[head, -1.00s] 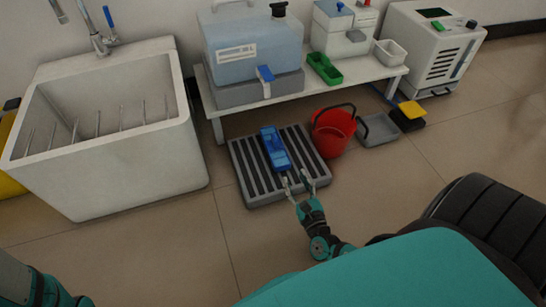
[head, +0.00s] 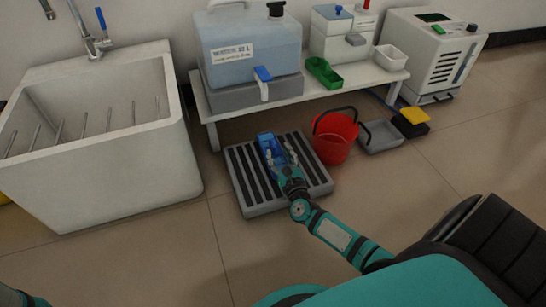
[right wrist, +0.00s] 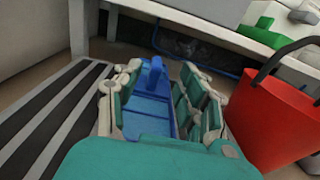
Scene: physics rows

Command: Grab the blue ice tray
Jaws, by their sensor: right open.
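The blue ice tray (head: 266,143) lies on a grey slatted platform (head: 248,207) on the floor. It also shows in the right wrist view (right wrist: 150,100), stretching away from me between my fingers. My right gripper (head: 281,152) is open over the tray in the head view. In the right wrist view its fingers (right wrist: 158,100) stand on either side of the tray; I cannot tell whether they touch it. The tray's near end is hidden by my gripper. My left gripper is not in view; only a bit of my left arm shows at the lower left.
A red bucket (head: 334,148) stands close to the right of the platform, also near my right gripper in the wrist view (right wrist: 275,115). A low white bench (head: 225,112) holding containers stands behind. A sink (head: 95,180) is at left. Floor in front is clear.

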